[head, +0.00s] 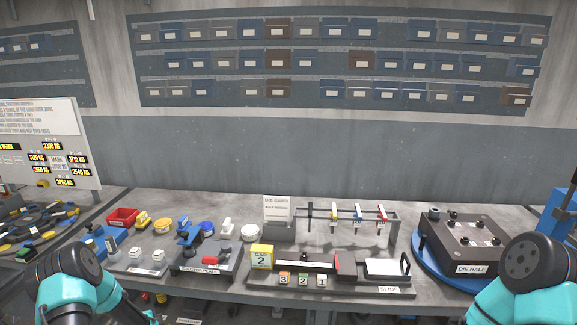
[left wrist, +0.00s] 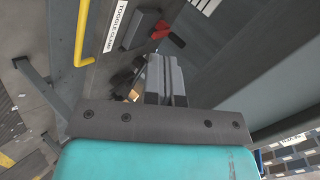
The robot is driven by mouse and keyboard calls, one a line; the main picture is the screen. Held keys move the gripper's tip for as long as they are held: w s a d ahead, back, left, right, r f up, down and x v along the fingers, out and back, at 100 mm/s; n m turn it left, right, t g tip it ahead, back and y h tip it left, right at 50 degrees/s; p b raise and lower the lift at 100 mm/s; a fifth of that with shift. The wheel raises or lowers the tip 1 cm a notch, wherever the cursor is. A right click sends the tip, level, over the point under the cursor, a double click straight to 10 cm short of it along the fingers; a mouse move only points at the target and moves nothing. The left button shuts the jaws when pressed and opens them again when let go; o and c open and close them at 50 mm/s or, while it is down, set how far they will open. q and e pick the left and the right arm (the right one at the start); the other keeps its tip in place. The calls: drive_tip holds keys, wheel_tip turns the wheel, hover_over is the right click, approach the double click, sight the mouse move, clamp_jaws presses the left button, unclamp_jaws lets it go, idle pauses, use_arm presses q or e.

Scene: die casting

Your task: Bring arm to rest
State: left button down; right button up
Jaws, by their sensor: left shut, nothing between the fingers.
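My left gripper (left wrist: 166,80) shows in the left wrist view with its two grey fingers together and nothing between them. It is apart from the bench fixtures. In the head view my left arm (head: 75,275) is at the lower left, over the bench's front edge; its fingers cannot be made out there. My right arm (head: 525,270) is at the lower right, in front of the die half (head: 468,245), and its gripper is out of view.
The bench holds a red bin (head: 122,216), a blue-handled fixture (head: 188,235), a rack with hanging coloured tools (head: 345,213) and a slide fixture (head: 388,268). A signboard (head: 50,140) stands at left. A toggle clamp label (left wrist: 118,27) and yellow bar (left wrist: 82,35) show in the left wrist view.

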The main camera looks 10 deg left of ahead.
use_arm(q)
drive_tip(key=s+d+n+g+h, duration=0.2)
drive_tip(key=d+n, duration=0.1)
drive_tip(key=d, duration=0.8)
drive_tip(key=s+d+n+g+h, duration=0.2)
drive_tip(key=s+d+n, duration=0.15)
drive_tip(key=d, duration=0.75)
drive_tip(key=s+d+r+n+g+h, duration=0.1)
drive_tip(key=s+d+r+n+g, duration=0.2)
drive_tip(key=s+d, duration=1.1)
drive_tip(key=d+n+g, duration=0.2)
drive_tip(key=d+n, duration=0.1)
drive_tip(key=n, duration=0.2)
drive_tip(key=shift+s+g+h, duration=0.25)
drive_tip(key=shift+g+h, duration=0.15)
drive_tip(key=shift+r, duration=0.1)
